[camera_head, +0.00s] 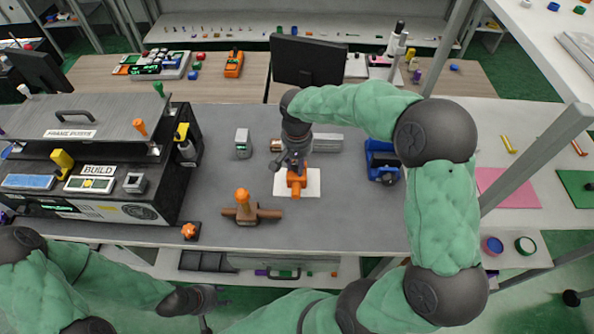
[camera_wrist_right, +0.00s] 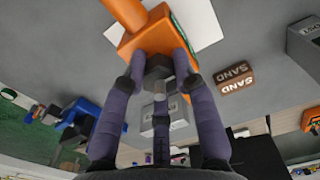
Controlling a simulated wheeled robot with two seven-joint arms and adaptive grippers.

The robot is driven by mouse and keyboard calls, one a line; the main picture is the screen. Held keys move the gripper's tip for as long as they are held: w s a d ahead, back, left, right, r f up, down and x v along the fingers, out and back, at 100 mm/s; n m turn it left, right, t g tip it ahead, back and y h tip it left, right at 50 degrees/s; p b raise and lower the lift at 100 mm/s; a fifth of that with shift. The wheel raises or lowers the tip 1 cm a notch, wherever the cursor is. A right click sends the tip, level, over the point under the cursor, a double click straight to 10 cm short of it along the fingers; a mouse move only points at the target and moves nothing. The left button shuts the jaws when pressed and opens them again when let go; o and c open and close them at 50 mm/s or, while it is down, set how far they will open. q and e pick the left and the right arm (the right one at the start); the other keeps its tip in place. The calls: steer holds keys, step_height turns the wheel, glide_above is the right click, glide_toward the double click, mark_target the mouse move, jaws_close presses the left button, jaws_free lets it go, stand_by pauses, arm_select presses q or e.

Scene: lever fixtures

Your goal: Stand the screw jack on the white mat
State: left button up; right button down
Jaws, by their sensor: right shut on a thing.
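The orange screw jack (camera_head: 296,182) is over the white mat (camera_head: 313,184) in the middle of the grey table. My right gripper (camera_head: 294,163) reaches down from above and partly hides it.
A brown fixture with an orange knob (camera_head: 243,208) stands left of the mat. A blue device (camera_head: 381,162) stands right, a small grey box (camera_head: 243,143) at the back left. A brown SAND block (camera_wrist_right: 235,77) shows in the wrist view. A black BUILD machine (camera_head: 150,188) fills the left.

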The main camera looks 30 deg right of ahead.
steer(key=shift+f+b, duration=0.4)
steer(key=shift+f, duration=1.05)
steer(key=shift+f, duration=0.2)
steer(key=c, duration=1)
jaws_free()
steer(key=shift+o, duration=0.2)
step_height(320, 180, up, 12)
steer(key=p, duration=0.3)
steer(key=shift+r, duration=0.2)
